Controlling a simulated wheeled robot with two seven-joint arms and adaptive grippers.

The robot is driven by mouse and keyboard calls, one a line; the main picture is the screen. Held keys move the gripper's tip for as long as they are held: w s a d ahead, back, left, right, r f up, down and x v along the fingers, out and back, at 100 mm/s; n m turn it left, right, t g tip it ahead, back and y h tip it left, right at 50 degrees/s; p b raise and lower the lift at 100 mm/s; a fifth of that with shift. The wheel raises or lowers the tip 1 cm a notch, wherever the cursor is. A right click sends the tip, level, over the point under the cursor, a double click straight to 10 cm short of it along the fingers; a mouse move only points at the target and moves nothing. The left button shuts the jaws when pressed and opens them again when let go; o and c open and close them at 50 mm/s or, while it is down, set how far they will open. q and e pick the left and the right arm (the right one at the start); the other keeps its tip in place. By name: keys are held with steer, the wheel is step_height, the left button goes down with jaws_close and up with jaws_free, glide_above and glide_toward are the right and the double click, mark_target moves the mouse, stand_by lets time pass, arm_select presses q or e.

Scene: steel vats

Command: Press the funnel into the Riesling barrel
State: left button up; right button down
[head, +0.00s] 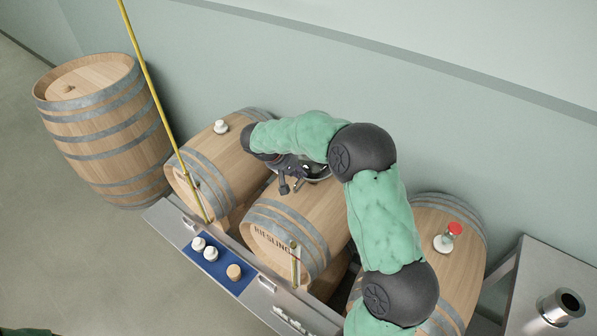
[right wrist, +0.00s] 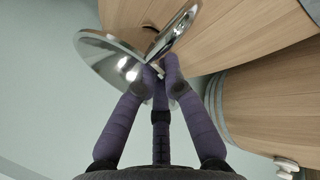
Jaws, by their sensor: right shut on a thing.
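The Riesling barrel (head: 315,222) lies on its side in the middle of the rack, with RIESLING lettered on its front end. A shiny steel funnel (head: 318,174) shows partly over its top, mostly hidden by my right arm. My right gripper (head: 291,180) is over the barrel's upper side. In the right wrist view, its purple fingers (right wrist: 163,75) are closed on the funnel (right wrist: 105,62), whose polished surfaces are close to the barrel's staves (right wrist: 230,35). A small dark spot shows on the wood beside the funnel. I cannot tell whether the spout is in a hole. My left gripper is not in view.
Barrels lie on both sides, the left with a white bung (head: 221,127), the right with a red-capped fitting (head: 449,236). A yellow rod (head: 150,90) slants up at left. A blue mat (head: 222,268) holds bungs. A steel cup (head: 562,307) stands on the right table.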

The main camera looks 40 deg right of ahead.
steer(key=shift+f, duration=0.3)
steer(key=c, duration=1.3)
jaws_free()
steer(key=shift+o, duration=0.2)
steer(key=v, duration=1.2)
steer(key=shift+w, duration=0.1)
